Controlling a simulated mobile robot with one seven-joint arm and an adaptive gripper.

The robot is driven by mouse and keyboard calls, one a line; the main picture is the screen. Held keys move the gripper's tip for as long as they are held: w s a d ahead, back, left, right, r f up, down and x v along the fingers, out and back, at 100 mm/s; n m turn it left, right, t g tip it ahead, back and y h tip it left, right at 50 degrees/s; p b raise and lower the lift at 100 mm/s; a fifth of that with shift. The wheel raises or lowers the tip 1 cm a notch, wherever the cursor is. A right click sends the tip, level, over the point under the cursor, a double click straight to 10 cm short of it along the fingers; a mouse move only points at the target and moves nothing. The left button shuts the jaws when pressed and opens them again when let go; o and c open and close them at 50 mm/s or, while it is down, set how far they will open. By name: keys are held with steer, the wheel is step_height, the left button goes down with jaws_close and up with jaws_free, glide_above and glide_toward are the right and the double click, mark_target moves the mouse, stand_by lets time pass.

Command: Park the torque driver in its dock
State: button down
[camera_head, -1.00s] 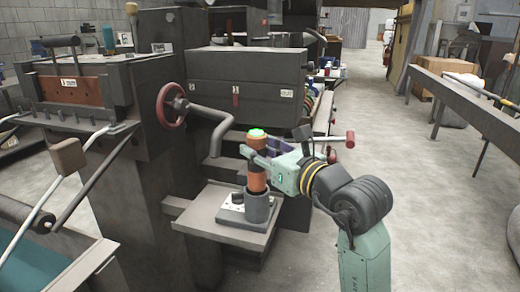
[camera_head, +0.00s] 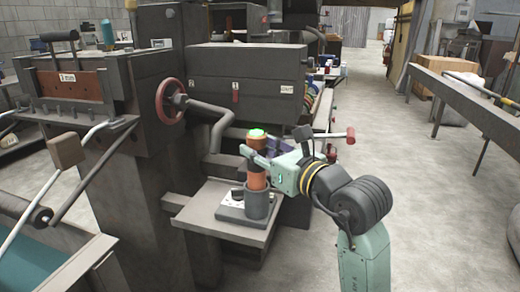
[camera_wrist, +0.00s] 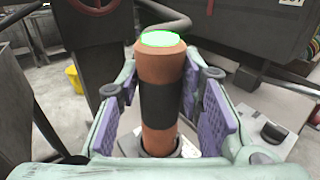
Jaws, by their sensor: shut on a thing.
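The torque driver (camera_head: 257,181) is an orange cylinder with a dark band and a lit green top, standing about upright. In the wrist view the driver (camera_wrist: 160,97) stands between the purple pads. My gripper (camera_head: 257,160) is shut on its upper part; it also shows in the wrist view (camera_wrist: 172,112). The dock (camera_head: 257,206) is a grey cup on a small metal shelf. The driver's lower end is inside the cup's mouth, so its tip is hidden. The dock's rim (camera_wrist: 161,152) shows only partly in the wrist view.
The shelf (camera_head: 204,216) juts from a large dark machine. A bent pipe (camera_head: 219,131) and a red handwheel (camera_head: 171,100) are close behind and left of the driver. A white and dark fitting (camera_head: 236,195) sits beside the dock. Open floor lies to the right.

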steer(key=shift+f+b, duration=0.5)
steer(key=shift+f, duration=0.05)
stand_by(0.4)
steer(key=c, duration=1)
jaws_free()
steer(key=shift+c, duration=0.2)
